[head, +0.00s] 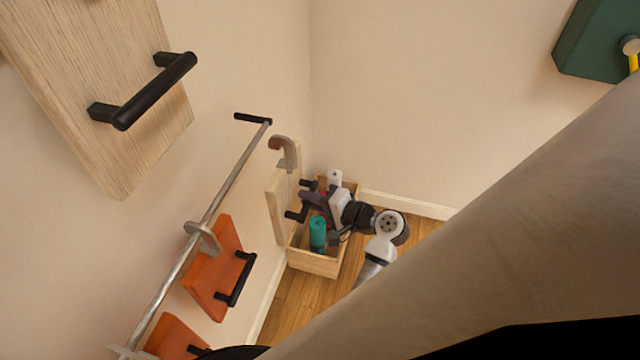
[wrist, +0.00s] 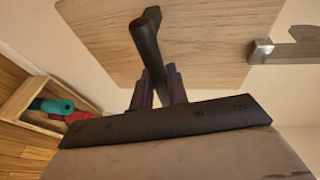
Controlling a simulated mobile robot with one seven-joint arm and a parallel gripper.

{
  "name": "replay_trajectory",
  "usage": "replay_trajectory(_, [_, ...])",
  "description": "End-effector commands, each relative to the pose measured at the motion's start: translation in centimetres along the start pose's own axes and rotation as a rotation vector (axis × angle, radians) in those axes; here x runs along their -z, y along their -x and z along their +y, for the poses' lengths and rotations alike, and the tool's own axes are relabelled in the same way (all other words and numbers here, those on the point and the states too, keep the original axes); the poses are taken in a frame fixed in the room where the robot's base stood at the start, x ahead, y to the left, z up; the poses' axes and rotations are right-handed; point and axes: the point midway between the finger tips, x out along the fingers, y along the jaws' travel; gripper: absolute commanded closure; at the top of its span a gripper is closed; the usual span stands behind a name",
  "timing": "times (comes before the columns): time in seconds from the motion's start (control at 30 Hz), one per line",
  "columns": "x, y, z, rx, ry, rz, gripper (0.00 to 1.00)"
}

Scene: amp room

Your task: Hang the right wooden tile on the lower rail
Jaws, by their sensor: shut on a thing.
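My gripper (head: 308,203) is shut on the black handle (wrist: 147,45) of a pale wooden tile (head: 278,212). The tile also shows in the wrist view (wrist: 205,40), with the handle between the fingers. Its metal hook (head: 284,152) is at the top of the tile in the head view and at the right in the wrist view (wrist: 285,50). The metal lower rail (head: 222,190) runs diagonally along the left wall. In the head view the hook appears just right of the rail's far end, apart from it. Depth between them is hard to tell.
Two orange tiles (head: 215,275) (head: 172,338) with black handles hang on the rail's nearer part. Another wooden tile (head: 95,60) is high at left. A wooden crate (head: 315,263) with a teal roll (head: 317,232) stands below my gripper. The rail's far stretch looks free.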

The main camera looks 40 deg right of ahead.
Motion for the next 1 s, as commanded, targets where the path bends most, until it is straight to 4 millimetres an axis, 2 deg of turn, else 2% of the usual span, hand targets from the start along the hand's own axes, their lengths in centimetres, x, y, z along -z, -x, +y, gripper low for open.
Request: replay_trajectory(1.0, [-2.1, -7.4, -1.9, 0.002, 0.002, -0.001, 1.00])
